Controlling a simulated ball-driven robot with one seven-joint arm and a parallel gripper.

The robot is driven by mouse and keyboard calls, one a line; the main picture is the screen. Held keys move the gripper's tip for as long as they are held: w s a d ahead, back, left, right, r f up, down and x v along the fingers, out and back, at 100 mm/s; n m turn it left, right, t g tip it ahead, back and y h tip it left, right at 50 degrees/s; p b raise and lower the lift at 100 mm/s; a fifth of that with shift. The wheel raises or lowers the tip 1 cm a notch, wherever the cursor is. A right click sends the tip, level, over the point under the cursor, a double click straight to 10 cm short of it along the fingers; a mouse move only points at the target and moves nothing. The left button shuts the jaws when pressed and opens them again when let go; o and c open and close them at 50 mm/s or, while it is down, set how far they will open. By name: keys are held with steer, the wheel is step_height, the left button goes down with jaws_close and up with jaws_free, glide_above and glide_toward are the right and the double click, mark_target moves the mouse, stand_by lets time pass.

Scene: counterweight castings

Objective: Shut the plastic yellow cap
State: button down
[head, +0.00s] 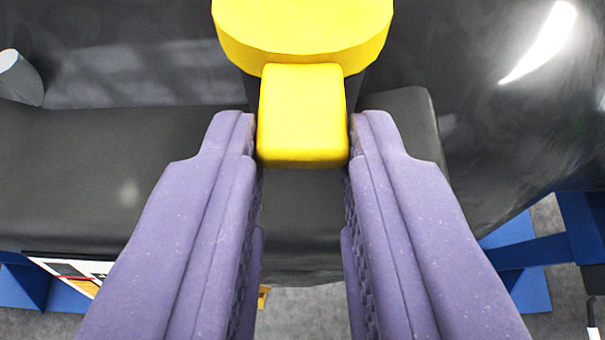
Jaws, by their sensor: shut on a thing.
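The yellow plastic cap (302,28) is at the top middle of the head view, a round disc with a block-like tab (302,115) sticking out toward me. My gripper (302,135) has purple ridged fingers, one on each side of the tab. The fingertips are shut on the tab, near its front end. The cap's far edge is cut off by the top of the picture. Whatever lies directly under the cap is mostly hidden, so I cannot tell whether it is seated.
A large dark grey casting (120,180) with a rounded glossy part at the right fills the background. A grey cylindrical stub (20,78) stands at the left. Blue frame parts (545,250) show at lower right and lower left, above a grey floor (308,315).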

mark_target(303, 243)
step_height(303, 243, down, 3)
steer(key=t+b, duration=0.1)
steer(key=b, duration=0.3)
stand_by(0.3)
steer(key=c, duration=1.2)
jaws_free()
steer(key=shift+o, duration=1.4)
steer(key=shift+w, duration=0.15)
steer(key=shift+r, duration=0.2)
